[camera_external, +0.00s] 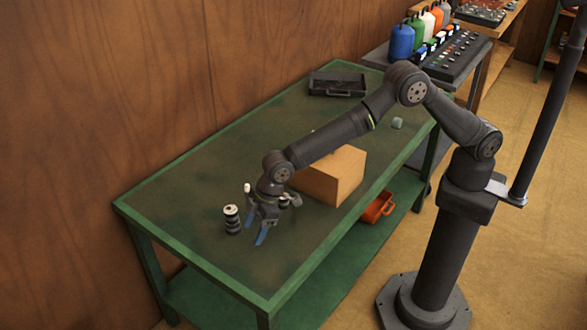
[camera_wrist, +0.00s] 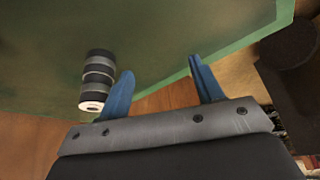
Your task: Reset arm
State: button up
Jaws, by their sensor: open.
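My gripper (camera_external: 262,226) hangs low over the near left part of the green table (camera_external: 170,191). Its two blue fingers are apart with nothing between them; they also show in the wrist view (camera_wrist: 162,88). A black and white banded cylinder (camera_external: 232,219) stands upright on the table just left of my gripper. In the wrist view the cylinder (camera_wrist: 97,80) is beside the left finger, outside the jaws. A second small dark and white object is partly hidden behind my gripper in the external view.
A cardboard box (camera_external: 331,175) stands right of my gripper, below my forearm. A black tray (camera_external: 337,84) lies at the table's far end, and a small grey piece (camera_external: 397,123) lies near the right edge. An orange bin (camera_external: 378,208) is on the lower shelf. The table's left end is clear.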

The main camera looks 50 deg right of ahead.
jog(key=a+f, duration=0.1)
jog(key=s+a+f, duration=0.1)
jog(key=f, duration=0.1)
jog(key=shift+s+a+f, duration=0.1)
jog(key=shift+a+f, duration=0.05)
jog(key=shift+a, duration=0.05)
jog(key=shift+f, duration=0.85)
jog(key=shift+r, duration=0.55)
jog(key=r, duration=0.1)
jog(key=d+r, duration=0.1)
jog(key=w+r, duration=0.1)
jog(key=shift+d+r, duration=0.3)
jog(key=shift+d, duration=0.1)
jog(key=w+d+r, duration=0.7)
jog(key=d, duration=0.2)
jog(key=shift+w+d, duration=0.25)
jog(key=shift+d, duration=0.15)
